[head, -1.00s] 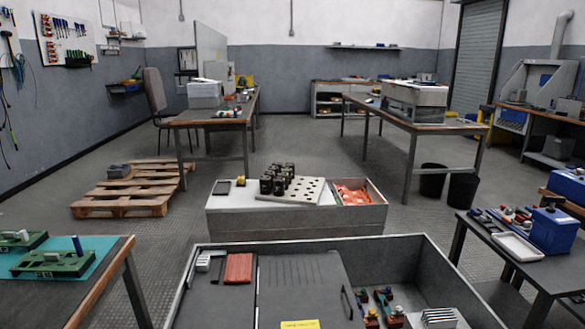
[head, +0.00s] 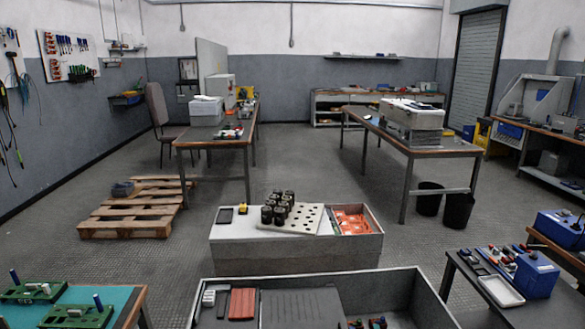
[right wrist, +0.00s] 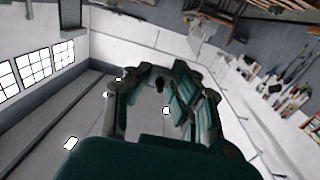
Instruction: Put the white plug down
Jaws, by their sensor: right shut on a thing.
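My right gripper (right wrist: 158,78) shows in the right wrist view, its dark green fingers closed in around something. What it holds is mostly hidden by the fingers; only a small dark shape shows between them, and I cannot make out the white plug clearly. Neither gripper shows in the head view. Small white pieces (head: 208,298) stand in the left corner of the large grey bin (head: 300,281) at the near edge. I cannot tell whether they are plugs.
A grey crate (head: 290,260) with black cylinders (head: 278,207) and a holed board stands beyond the bin. A left bench (head: 128,312) carries green fixtures (head: 80,316). A right bench carries a white tray (head: 501,291) and blue box (head: 537,275). Floor shows around the crate.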

